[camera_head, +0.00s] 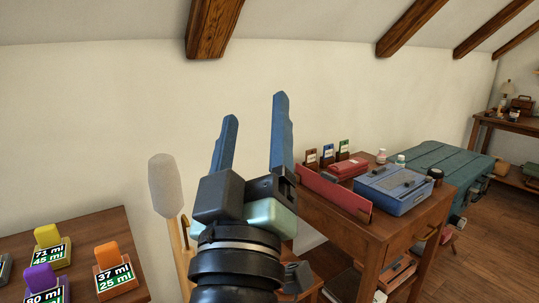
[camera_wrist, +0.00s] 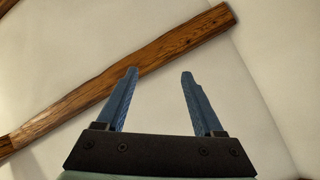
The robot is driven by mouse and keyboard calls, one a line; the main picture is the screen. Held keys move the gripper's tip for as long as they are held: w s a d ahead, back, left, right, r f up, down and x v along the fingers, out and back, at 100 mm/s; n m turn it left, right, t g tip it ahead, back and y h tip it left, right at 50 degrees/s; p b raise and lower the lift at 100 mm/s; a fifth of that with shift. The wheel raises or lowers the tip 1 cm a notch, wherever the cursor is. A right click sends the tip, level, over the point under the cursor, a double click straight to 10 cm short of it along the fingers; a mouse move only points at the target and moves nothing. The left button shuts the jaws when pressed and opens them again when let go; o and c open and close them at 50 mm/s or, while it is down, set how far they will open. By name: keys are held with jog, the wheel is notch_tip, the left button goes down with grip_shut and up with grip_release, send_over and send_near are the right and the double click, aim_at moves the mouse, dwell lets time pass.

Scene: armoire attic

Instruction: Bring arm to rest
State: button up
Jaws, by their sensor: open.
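My gripper (camera_head: 254,108) is raised in the middle of the head view, its two blue fingers pointing up and spread apart. Nothing is between them. In the wrist view the gripper (camera_wrist: 160,72) is also open and empty, with the pale sloped ceiling and a dark wooden beam (camera_wrist: 120,75) behind it. My arm comes up from the bottom of the head view and hides part of the space between the two tables.
At lower left a wooden table (camera_head: 95,232) holds several labelled coloured blocks. A pale rounded-top object (camera_head: 164,185) stands beside my arm. At right a wooden desk (camera_head: 385,226) carries a blue case (camera_head: 395,188) and a red panel (camera_head: 333,195). A green trunk (camera_head: 445,162) stands behind.

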jog(key=s+d+r+m+t, duration=0.25)
jog(key=s+r+m, duration=0.25)
jog(key=s+r, duration=0.5)
notch_tip(320, 180, up, 28)
jog(key=y+p, duration=0.1)
jog(key=p, duration=2.6)
jog(key=shift+w+a+m+t, duration=0.3)
jog(key=shift+w+a+t, duration=0.05)
jog(key=shift+w+a, duration=0.1)
jog(key=shift+c, duration=0.3)
